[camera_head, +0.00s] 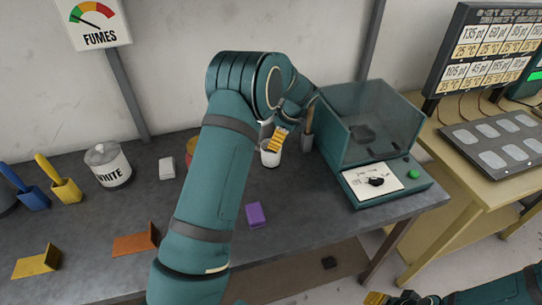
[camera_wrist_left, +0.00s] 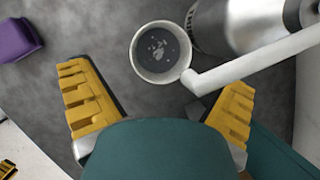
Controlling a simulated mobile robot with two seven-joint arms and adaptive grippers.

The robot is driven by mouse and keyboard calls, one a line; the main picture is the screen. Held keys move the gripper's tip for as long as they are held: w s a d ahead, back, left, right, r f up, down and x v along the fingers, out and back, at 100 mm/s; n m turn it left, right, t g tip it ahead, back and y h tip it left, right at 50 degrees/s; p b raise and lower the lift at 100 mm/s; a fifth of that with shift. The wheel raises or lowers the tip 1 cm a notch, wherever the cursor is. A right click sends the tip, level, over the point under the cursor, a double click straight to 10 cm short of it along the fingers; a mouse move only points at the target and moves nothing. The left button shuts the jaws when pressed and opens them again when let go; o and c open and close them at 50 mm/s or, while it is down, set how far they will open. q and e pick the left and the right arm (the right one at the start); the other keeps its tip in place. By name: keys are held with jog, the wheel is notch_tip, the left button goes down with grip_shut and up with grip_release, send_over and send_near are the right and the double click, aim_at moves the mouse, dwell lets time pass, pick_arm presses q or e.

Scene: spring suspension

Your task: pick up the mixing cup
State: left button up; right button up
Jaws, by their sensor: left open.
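The mixing cup appears to be the small white cup (camera_head: 270,158) on the grey bench, left of the glass-fronted box. In the left wrist view the cup (camera_wrist_left: 136,56) is seen from above, upright, with grey contents. A white rod (camera_wrist_left: 250,66) reaches its rim from the right; whether it is joined to the cup I cannot tell. My left gripper (camera_head: 280,139) is open, its yellow fingers over the cup in the head view. In the wrist view the cup lies between and beyond the spread fingers, apparently not gripped. My right gripper (camera_head: 376,298) shows only partly at the bottom edge.
A silver cylinder (camera_wrist_left: 240,22) stands close beside the cup. The teal box (camera_head: 372,125) stands to the right. My left arm hides part of the bench.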

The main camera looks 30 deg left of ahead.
aim_at(271, 154)
pick_arm(q)
jog(key=x, duration=0.4)
jog(key=shift+w+a+f, duration=0.1)
jog(key=shift+f, duration=0.25)
jog(key=shift+r, duration=0.1)
jog(key=c, duration=1.3)
pick_arm(e)
jog(key=shift+f, duration=0.15)
pick_arm(q)
jog(key=shift+o, duration=0.2)
jog(key=shift+r, duration=0.1)
pick_arm(e)
jog(key=shift+a, duration=0.2)
